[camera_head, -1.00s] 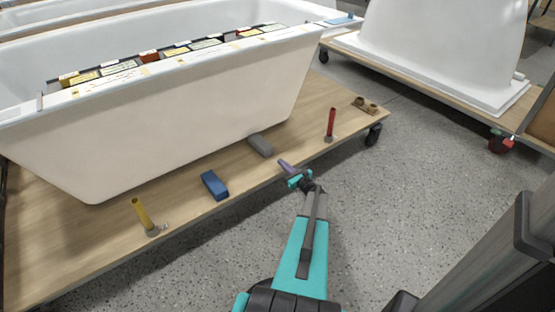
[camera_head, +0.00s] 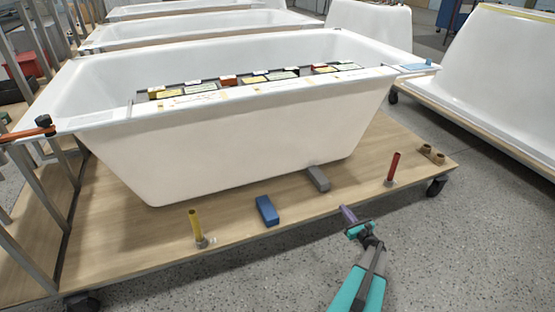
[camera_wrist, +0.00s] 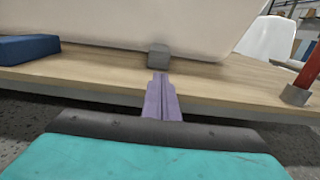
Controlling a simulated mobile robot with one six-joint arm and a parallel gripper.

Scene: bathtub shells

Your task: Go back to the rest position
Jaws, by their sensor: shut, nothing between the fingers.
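My gripper (camera_head: 348,214) has purple fingers and sits at the end of my teal arm, in front of the wooden dolly's front edge. Its fingers are together with nothing between them. In the wrist view the closed fingers (camera_wrist: 160,97) point toward a grey block (camera_wrist: 158,57) on the dolly, which appears beyond the tips. The same grey block (camera_head: 318,179) lies against the bathtub's base in the head view.
A white bathtub (camera_head: 240,135) stands on the wooden dolly (camera_head: 120,235). A blue block (camera_head: 266,210), a yellow post (camera_head: 196,224) and a red post (camera_head: 392,168) are along its front edge. More tub shells (camera_head: 510,75) stand at right. Grey floor (camera_head: 455,240) is open in front.

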